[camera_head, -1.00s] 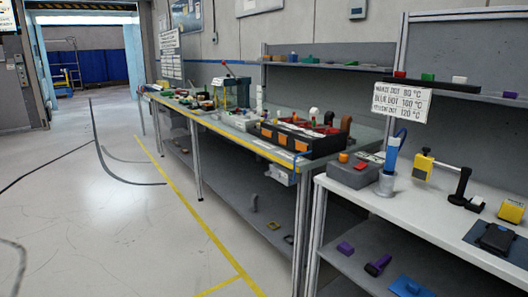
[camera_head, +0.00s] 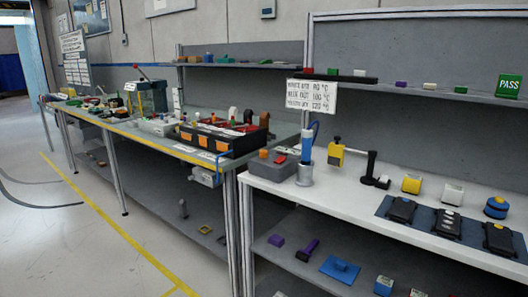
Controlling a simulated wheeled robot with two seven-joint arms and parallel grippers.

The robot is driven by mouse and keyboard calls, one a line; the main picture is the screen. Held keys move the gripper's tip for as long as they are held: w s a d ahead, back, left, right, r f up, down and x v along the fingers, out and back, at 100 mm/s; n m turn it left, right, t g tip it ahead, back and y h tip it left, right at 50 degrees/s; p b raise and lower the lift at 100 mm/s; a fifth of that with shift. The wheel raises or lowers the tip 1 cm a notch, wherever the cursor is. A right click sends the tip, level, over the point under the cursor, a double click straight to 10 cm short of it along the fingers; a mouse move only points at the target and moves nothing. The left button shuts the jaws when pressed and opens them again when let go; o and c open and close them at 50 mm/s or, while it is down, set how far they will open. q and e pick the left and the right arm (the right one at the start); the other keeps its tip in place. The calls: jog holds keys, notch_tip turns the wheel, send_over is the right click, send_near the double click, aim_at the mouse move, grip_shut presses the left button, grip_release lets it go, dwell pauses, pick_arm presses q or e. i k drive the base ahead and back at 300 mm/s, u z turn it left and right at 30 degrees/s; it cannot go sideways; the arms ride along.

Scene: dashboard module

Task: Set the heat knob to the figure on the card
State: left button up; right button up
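A white card (camera_head: 311,95) with three lines of black print hangs at the left end of the upper shelf. In this view the print is blurred; the lines seem to give 80, 100 and 120 °C for white, blue and yellow dots. No heat knob can be made out for certain. A grey box (camera_head: 272,164) with an orange knob-like piece and a red piece on top stands on the white bench (camera_head: 340,188). Beside it, a blue-handled tool (camera_head: 308,141) stands in a grey metal holder (camera_head: 305,174). Neither gripper is in view.
Black modules (camera_head: 447,223) lie on a dark blue mat at the bench's right. A yellow-headed stand (camera_head: 336,152) with a black post is mid-bench. A long workbench with an orange-fronted black tray (camera_head: 222,141) extends left. Open floor (camera_head: 50,240) lies at left.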

aim_at(263, 153)
jog(key=k, duration=0.85)
jog(key=u, duration=1.35)
jog(key=i, duration=1.9)
jog(key=z, duration=0.25)
